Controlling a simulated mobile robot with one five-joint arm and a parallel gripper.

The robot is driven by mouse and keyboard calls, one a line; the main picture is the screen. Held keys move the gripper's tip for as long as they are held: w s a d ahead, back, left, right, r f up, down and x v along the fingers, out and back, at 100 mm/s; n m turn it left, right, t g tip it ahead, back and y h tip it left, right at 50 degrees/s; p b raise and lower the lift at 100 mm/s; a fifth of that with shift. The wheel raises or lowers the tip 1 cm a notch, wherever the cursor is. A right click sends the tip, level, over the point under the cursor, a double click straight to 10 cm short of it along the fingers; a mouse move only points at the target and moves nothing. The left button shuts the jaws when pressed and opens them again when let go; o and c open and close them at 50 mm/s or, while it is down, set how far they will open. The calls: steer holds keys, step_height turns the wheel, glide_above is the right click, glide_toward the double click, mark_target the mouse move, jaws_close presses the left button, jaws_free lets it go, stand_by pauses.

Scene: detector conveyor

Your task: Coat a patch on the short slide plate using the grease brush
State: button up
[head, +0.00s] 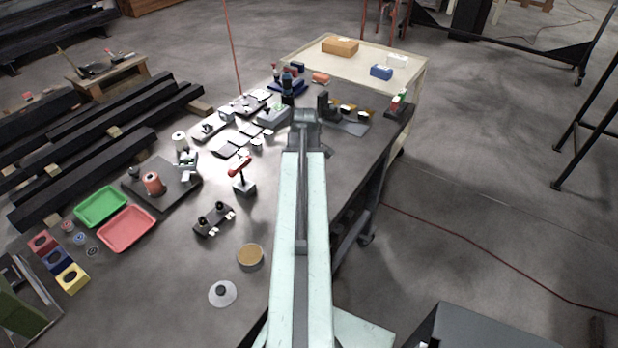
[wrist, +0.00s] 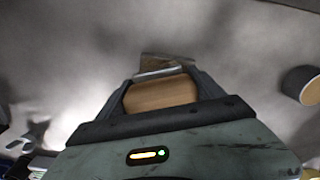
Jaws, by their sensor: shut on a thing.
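My gripper (wrist: 165,76) is shut on the wooden handle of the grease brush (wrist: 160,93) in the wrist view. The brush's metal band and brownish tip (wrist: 166,63) stick out past the fingertips, over a blurred pale grey surface. I cannot tell whether the tip touches it. In the head view my arm reaches over the workbench and my gripper is not clearly visible. Several flat grey plates (head: 228,151) lie on the bench left of the arm's far end. I cannot tell which one is the short slide plate.
An amber-topped round tin (head: 250,257) and a clear disc (head: 222,293) lie on the workbench (head: 215,265). A red-topped stand (head: 242,176) rises left of my arm. Green (head: 101,206) and red (head: 127,229) trays lie at left. A round container (wrist: 303,86) shows in the wrist view.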

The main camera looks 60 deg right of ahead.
steer(key=shift+w+a, duration=0.15)
steer(key=shift+a, duration=1.15)
steer(key=shift+w+a, duration=0.15)
steer(key=shift+a, duration=1.15)
step_height(320, 180, up, 6)
steer(key=p, duration=0.6)
steer(key=shift+d, duration=0.1)
step_height(320, 180, up, 3)
steer(key=p, duration=0.3)
steer(key=shift+f, duration=0.15)
